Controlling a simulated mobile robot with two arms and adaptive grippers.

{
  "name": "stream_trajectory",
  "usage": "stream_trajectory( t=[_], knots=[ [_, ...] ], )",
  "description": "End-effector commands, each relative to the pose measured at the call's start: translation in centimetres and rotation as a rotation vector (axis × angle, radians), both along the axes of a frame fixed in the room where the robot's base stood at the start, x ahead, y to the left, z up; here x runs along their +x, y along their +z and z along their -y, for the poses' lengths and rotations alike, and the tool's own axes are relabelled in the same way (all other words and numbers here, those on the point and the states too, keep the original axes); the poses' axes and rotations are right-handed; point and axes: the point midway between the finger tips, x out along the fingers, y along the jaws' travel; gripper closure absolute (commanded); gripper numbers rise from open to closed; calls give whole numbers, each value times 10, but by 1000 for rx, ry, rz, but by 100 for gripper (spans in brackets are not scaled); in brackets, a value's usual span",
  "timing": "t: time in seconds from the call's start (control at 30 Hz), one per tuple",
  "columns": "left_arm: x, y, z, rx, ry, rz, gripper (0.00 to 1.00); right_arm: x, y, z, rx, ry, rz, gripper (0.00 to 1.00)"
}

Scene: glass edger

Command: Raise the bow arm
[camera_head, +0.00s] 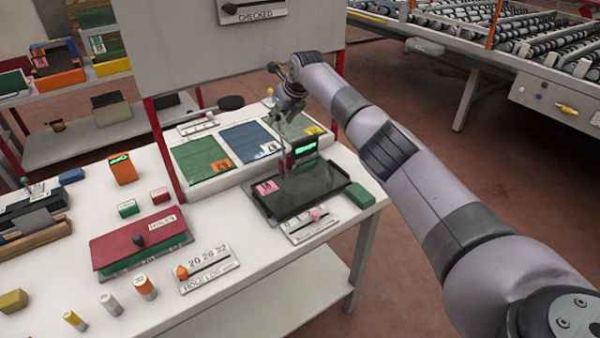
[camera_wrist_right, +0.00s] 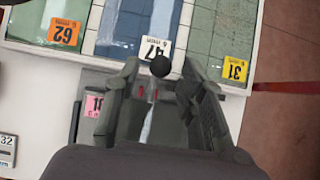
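I cannot make out the bow arm for certain. A small gauge with a lit green display (camera_head: 305,146) stands at the back of a dark tray (camera_head: 318,190) on the white bench. My right gripper (camera_head: 293,128) points down just above the gauge and hides part of it. In the right wrist view my right gripper (camera_wrist_right: 158,76) has its two fingers apart. A black ball knob (camera_wrist_right: 160,66) shows between the fingertips; it may belong to the bow arm, and whether the fingers touch it I cannot tell. My left gripper is not in view.
Green (camera_head: 202,158) and blue (camera_head: 246,142) glass panels lie behind the tray. A green block (camera_head: 359,196) sits at its right, a slider scale (camera_head: 312,224) before it. A red-lidded case (camera_head: 138,238) is at left. A grey upright board (camera_head: 230,45) rises behind.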

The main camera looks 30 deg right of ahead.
Motion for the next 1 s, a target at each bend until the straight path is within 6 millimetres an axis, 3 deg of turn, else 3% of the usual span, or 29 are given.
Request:
stream_trajectory(
  t=[0.27,1.0],
  knots=[
    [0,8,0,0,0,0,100,-6,5,2,-1,0,0,63],
    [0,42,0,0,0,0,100,-61,27,5,-1,0,-1,63]
  ],
)
